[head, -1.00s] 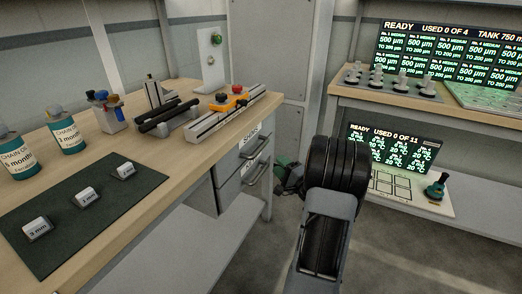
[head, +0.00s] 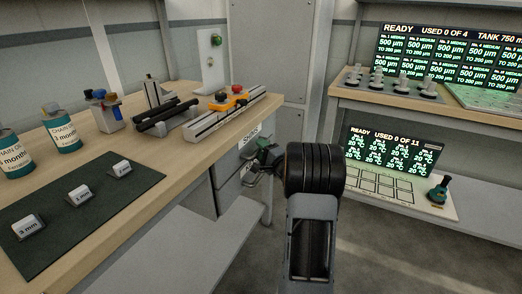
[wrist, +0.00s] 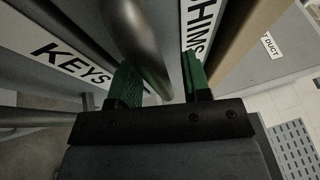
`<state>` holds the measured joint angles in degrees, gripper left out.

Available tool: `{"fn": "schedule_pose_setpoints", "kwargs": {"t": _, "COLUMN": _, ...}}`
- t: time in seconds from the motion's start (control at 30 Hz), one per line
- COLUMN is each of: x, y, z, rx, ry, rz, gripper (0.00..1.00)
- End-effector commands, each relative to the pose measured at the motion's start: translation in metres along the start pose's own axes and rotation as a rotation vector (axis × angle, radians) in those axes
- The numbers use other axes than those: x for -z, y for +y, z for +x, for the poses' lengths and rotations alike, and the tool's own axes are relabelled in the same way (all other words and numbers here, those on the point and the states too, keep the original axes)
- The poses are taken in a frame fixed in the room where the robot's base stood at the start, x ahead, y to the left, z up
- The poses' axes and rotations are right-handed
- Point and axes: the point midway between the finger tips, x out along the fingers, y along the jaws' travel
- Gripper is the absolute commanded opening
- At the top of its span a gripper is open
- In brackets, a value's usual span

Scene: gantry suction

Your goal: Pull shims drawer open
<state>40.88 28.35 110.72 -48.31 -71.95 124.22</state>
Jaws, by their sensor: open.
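The shims drawer is the upper one under the wooden bench, with a white SHIMS label (head: 249,138) on its front; its front looks flush with the cabinet. My gripper (head: 264,160) is at this drawer front and covers most of its handle in the head view. In the wrist view my gripper (wrist: 160,82) has its two green fingers apart. A grey bar handle (wrist: 142,40) runs between them, beside the SHIMS label (wrist: 199,27). I cannot tell whether either finger touches the bar.
The drawer below carries a KEYS label (wrist: 68,62), with another bar at the left of the wrist view. The wooden bench top (head: 180,160) overhangs close to the gripper. A shelf rack with lit screens (head: 395,150) stands at the right. Grey floor is open in front.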

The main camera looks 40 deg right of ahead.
Motion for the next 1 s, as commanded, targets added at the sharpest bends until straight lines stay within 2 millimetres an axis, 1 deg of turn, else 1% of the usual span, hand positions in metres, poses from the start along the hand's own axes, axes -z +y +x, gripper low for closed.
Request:
{"fn": "schedule_pose_setpoints", "kwargs": {"t": 0.1, "x": 0.0, "y": 0.0, "z": -0.0001, "rx": 0.0, "ry": 0.0, "rz": 0.0, "gripper": 0.43}}
{"fn": "schedule_pose_setpoints", "kwargs": {"t": 0.5, "x": 0.0, "y": 0.0, "z": -0.0003, "rx": 0.0, "ry": 0.0, "rz": -0.001, "gripper": 0.05}}
{"fn": "schedule_pose_setpoints", "kwargs": {"t": 0.57, "x": 0.0, "y": 0.0, "z": -0.0004, "rx": 0.0, "ry": 0.0, "rz": -0.001, "gripper": 0.0}}
{"fn": "schedule_pose_setpoints", "kwargs": {"t": 1.0, "x": 0.0024, "y": -0.001, "z": -0.0009, "rx": -0.001, "ry": 0.0, "rz": 0.0, "gripper": 0.0}}
